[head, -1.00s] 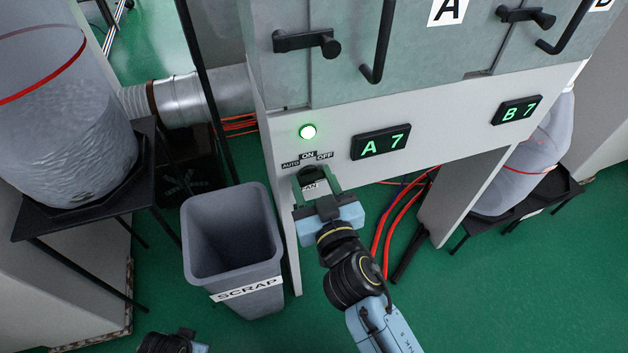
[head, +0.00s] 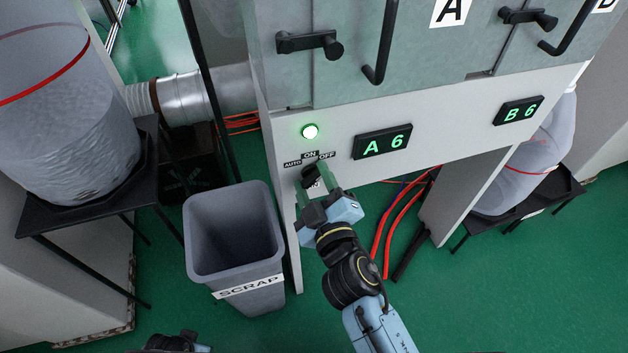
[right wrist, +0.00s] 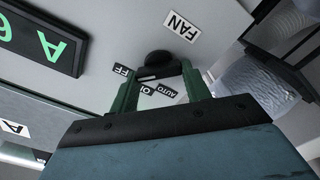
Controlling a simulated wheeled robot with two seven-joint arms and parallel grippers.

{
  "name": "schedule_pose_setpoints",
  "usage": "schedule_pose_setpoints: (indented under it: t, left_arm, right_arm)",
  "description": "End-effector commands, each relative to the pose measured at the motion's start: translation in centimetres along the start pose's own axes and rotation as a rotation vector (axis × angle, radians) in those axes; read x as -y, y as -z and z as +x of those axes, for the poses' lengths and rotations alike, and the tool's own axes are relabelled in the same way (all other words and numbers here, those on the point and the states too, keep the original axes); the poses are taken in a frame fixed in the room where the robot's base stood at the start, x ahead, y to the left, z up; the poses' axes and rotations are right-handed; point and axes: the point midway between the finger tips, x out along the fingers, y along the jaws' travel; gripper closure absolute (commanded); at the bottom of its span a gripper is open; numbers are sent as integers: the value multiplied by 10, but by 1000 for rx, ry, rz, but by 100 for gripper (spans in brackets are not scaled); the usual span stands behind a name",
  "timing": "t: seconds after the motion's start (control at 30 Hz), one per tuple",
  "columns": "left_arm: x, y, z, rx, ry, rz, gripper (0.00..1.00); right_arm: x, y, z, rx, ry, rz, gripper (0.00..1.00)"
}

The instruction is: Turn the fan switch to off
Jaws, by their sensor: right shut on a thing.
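The fan switch is a black knob (right wrist: 160,62) on the pale cabinet panel, seen in the right wrist view beside the FAN label (right wrist: 182,26). Small AUTO, ON and OFF labels (head: 310,155) sit around it; in the head view the gripper mostly hides the knob. My right gripper (head: 318,178) is shut on the knob, its green fingers on either side, and it is tilted. Which label the knob points at cannot be made out. A green lamp (head: 310,132) above the switch is lit. My left gripper (head: 188,339) shows only partly at the bottom edge, its fingers unseen.
Displays reading A 6 (head: 383,141) and B 6 (head: 518,110) are on the panel. A grey SCRAP bin (head: 193,235) stands left of my right gripper. Black door handles (head: 308,41) jut out above. Red hoses (head: 391,225) hang below the panel at right.

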Motion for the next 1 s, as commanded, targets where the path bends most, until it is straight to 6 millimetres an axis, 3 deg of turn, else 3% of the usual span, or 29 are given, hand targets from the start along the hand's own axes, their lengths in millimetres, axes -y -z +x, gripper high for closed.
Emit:
schedule_pose_setpoints:
  t: [0.57, 0.6, 0.73, 1.0]
  left_arm:
    - [-1, -1, 0, 0, -2, 1, 64]
    - [-2, -1, 0, 0, -2, 1, 64]
    - [-2, -1, 0, 0, -2, 1, 64]
    - [-2, -1, 0, 0, -2, 1, 64]
  right_arm:
    - [0, 0, 0, -1, 0, -37, 76]
    - [0, 0, 0, -1, 0, -37, 49]
    - [0, 0, 0, -1, 0, -36, 32]
    - [0, 0, 0, 0, 0, -34, 31]
